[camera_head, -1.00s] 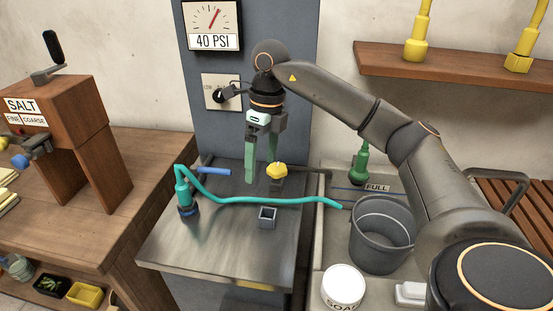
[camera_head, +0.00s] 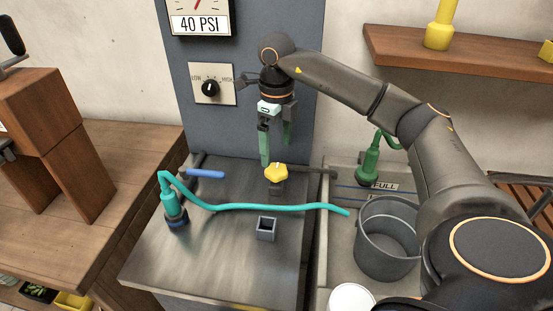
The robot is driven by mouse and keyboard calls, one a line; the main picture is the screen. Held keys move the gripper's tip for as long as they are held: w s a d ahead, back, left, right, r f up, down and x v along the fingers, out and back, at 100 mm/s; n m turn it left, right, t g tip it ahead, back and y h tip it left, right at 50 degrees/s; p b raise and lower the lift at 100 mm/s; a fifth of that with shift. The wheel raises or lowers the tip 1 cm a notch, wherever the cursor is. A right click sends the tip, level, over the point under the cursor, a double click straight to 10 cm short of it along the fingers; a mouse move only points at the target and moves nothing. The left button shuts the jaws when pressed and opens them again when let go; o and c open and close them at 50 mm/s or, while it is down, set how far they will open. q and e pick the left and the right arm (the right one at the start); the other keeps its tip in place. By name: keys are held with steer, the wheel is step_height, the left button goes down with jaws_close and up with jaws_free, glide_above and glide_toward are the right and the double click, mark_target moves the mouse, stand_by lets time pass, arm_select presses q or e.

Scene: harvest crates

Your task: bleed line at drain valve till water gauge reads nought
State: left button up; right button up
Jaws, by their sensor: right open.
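The pressure gauge (camera_head: 200,8) is at the top of the grey panel, with a "40 PSI" plate below it. Its dial is cut off by the picture's top, leaving only part of the red needle in view. A yellow knob (camera_head: 276,172) sits on a pipe fitting at the back of the metal bench. A blue lever handle (camera_head: 205,173) is to its left. I cannot tell which is the drain valve. A teal hose (camera_head: 250,207) runs toward the grey bucket (camera_head: 372,262). My right gripper (camera_head: 275,150) is open and empty, pointing down above the yellow knob. My left gripper is not in view.
A LOW-HIGH dial (camera_head: 210,88) is on the panel left of my gripper. A small square metal socket (camera_head: 266,229) stands on the bench. A green fitting (camera_head: 368,163) is above the sink near a "FULL" label. A wooden shelf (camera_head: 460,68) is at upper right.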

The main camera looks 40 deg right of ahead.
mark_target(276, 169)
step_height(276, 169, down, 6)
steer(key=shift+f, duration=0.15)
steer(key=shift+c, duration=0.2)
steer(key=c, duration=1.3)
